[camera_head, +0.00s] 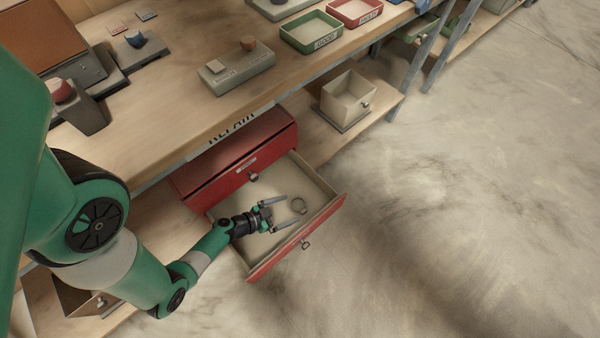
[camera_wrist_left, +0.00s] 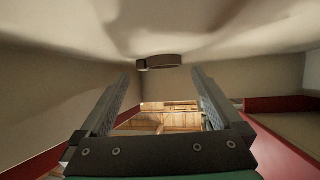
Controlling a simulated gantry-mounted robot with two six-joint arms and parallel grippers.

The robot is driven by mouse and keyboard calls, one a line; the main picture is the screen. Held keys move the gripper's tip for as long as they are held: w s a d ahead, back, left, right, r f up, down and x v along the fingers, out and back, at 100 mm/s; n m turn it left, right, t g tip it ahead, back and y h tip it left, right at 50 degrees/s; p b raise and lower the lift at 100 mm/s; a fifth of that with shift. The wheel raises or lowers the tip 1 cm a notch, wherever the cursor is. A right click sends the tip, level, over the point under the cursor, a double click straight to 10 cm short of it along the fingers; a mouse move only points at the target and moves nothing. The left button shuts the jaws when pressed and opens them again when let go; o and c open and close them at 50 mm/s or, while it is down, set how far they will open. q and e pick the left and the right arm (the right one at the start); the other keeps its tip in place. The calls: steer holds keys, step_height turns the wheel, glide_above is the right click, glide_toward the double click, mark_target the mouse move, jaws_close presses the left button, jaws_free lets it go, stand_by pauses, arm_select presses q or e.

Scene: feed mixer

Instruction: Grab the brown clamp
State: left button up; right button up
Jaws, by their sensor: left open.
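The brown clamp (camera_head: 299,205) is a small ring-shaped piece lying on the floor of the open red drawer (camera_head: 330,207). In the left wrist view the clamp (camera_wrist_left: 160,62) shows as a dark brown band just beyond the fingertips, between their lines. My left gripper (camera_head: 292,209) reaches into the drawer from the left. Its two fingers are spread, with the clamp just ahead of the gap between them. In the left wrist view my left gripper (camera_wrist_left: 160,74) is open and empty. My right gripper is not in view.
A shut red drawer (camera_head: 235,160) sits above the open one, under the wooden bench (camera_head: 185,112). The open drawer's walls surround my gripper. A beige bin (camera_head: 347,97) stands on the lower shelf. Green (camera_head: 310,33) and red trays (camera_head: 355,12) stand on the bench. The floor at right is clear.

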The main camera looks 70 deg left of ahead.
arm_select(q)
steer(key=shift+b+x, duration=0.35)
steer(key=shift+x, duration=1)
steer(key=c, duration=1.1)
steer(key=shift+r, duration=0.1)
